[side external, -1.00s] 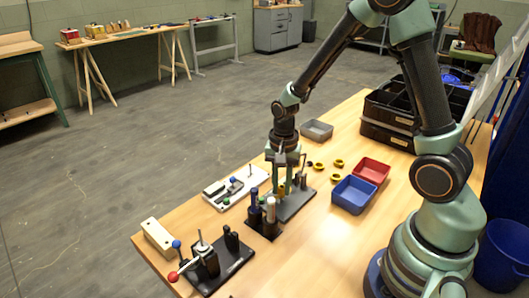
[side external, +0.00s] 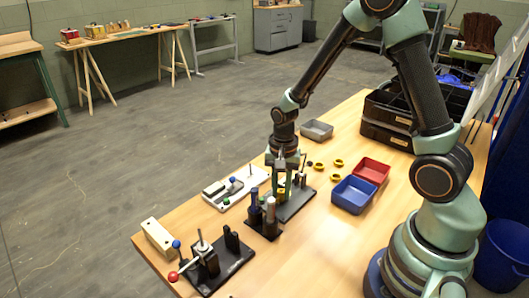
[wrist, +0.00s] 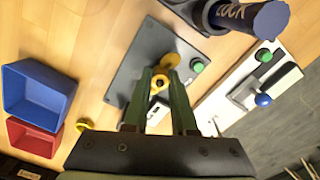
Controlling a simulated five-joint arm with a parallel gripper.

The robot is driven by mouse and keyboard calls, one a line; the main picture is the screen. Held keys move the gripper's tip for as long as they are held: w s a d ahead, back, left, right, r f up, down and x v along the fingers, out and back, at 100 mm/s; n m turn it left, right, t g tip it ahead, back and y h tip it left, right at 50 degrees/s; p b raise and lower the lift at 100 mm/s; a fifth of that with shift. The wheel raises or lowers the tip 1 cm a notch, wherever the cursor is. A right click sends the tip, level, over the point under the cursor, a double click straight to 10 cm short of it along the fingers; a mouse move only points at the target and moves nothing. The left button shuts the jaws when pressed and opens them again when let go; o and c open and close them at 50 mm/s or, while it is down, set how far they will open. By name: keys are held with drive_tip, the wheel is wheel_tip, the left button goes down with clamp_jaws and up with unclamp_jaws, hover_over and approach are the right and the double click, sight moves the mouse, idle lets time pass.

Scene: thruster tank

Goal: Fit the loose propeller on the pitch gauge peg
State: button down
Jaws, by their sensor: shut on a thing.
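My gripper (wrist: 164,84) is shut on a small yellow piece (wrist: 158,82), which looks like the loose propeller. It also shows in the side view, where my gripper (side external: 286,184) is low over a dark grey plate (side external: 297,208). A rounder yellow part (wrist: 171,61) lies just past my fingertips in the wrist view; I cannot tell if it belongs to the held piece. The grey plate (wrist: 128,72) is under my fingers and bears a green knob (wrist: 197,65) and short posts. Which post is the gauge peg, and whether the propeller touches it, is hidden by my fingers.
A white board (side external: 238,187) with a thin rod and knobs lies left of the plate. A dark holder (side external: 263,228) with upright cylinders stands in front. Several yellow pieces (side external: 337,178), a blue bin (side external: 354,196) and a red bin (side external: 371,170) are to the right.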

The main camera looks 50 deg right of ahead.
drive_tip(key=shift+f, duration=0.45)
drive_tip(key=c, duration=0.6)
unclamp_jaws()
drive_tip(key=shift+c, duration=0.2)
wheel_tip(320, 180, up, 16)
idle(0.3)
idle(0.4)
